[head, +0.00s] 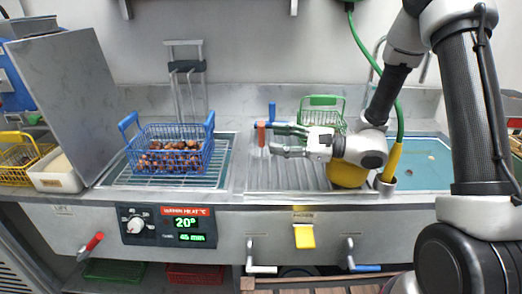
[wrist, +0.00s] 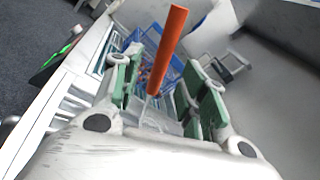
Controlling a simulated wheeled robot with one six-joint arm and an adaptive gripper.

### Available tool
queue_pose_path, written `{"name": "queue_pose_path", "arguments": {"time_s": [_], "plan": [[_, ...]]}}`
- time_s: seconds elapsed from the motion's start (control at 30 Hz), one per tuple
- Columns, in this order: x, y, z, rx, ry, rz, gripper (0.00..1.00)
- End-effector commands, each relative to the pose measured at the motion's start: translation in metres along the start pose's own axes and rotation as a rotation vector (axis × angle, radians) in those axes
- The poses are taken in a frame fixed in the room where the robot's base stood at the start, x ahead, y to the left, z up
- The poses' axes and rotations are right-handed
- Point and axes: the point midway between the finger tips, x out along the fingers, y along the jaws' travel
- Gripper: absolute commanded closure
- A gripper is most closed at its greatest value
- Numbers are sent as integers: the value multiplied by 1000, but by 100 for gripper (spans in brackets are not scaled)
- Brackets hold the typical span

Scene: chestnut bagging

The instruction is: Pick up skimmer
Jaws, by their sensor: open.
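An orange-red handle (head: 261,134), which appears to be the skimmer's, stands upright near the left edge of the ribbed steel drainboard. In the wrist view the orange handle (wrist: 167,50) rises between the two green-padded fingers, with a gap visible on either side. A thin pale stem shows below it; the skimmer's head cannot be made out. My gripper (head: 276,140) points left across the drainboard, open, with its fingertips close to the handle. My gripper (wrist: 160,85) also shows open in the wrist view.
A blue basket (head: 178,160) of chestnuts sits on a rack at left. A blue handle (head: 271,112) stands just behind the orange one. A green basket (head: 322,115) is behind my gripper, and a yellow container (head: 346,174) is partly hidden below my wrist.

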Motion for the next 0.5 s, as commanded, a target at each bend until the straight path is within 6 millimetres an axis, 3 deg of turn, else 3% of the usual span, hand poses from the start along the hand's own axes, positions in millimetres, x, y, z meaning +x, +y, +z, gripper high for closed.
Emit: {"name": "queue_pose_path", "arguments": {"time_s": [0.3,0.5], "plan": [[47,0,4,0,-2,3,57],[55,-1,4,0,-1,0,57]]}}
